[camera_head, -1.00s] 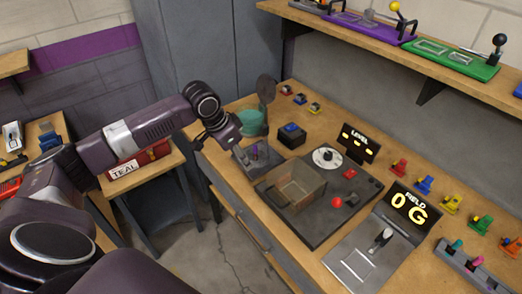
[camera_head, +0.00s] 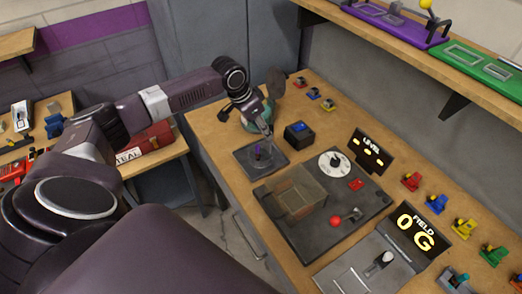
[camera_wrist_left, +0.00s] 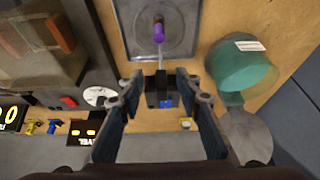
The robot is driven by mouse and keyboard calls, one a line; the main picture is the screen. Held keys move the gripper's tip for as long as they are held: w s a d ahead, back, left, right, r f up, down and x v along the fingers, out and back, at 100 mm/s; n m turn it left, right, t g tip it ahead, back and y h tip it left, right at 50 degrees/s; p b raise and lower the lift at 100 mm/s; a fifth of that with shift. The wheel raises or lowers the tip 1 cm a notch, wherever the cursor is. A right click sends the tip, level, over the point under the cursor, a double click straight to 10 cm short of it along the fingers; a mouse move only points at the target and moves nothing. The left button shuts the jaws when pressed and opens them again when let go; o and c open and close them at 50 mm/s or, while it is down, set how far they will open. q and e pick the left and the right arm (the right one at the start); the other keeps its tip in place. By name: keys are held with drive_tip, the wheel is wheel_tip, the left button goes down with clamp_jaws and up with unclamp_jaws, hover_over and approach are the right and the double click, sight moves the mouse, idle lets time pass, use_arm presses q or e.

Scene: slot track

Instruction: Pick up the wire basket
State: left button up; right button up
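I cannot clearly make out a wire basket in either view. A small purple-topped upright item (camera_head: 259,150) stands on a square grey plate (camera_head: 270,165). It also shows in the left wrist view (camera_wrist_left: 158,32), top centre, with a thin wire-like line below it. My left gripper (camera_head: 267,133) is above the plate's far side, close to the purple item. In the left wrist view its fingers (camera_wrist_left: 158,100) are apart with nothing held between them. My right gripper is not in view.
A teal cup-like thing (camera_wrist_left: 240,68) stands beside the plate. A black box with a blue top (camera_head: 299,132) is near it. A see-through brownish box (camera_head: 298,200) sits on a dark panel with a dial (camera_head: 333,164). A shelf (camera_head: 400,42) runs above the back.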

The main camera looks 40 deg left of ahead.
use_arm(q)
drive_tip(key=x, duration=0.2)
drive_tip(key=shift+w+d+f, duration=0.1)
drive_tip(key=shift+w+f, duration=0.05)
drive_tip(key=shift+w, duration=0.2)
drive_tip(key=shift+w+f, duration=0.1)
drive_tip(key=shift+f, duration=0.2)
clamp_jaws()
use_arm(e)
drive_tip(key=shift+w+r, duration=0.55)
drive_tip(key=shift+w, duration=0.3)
use_arm(q)
drive_tip(key=shift+r, duration=0.1)
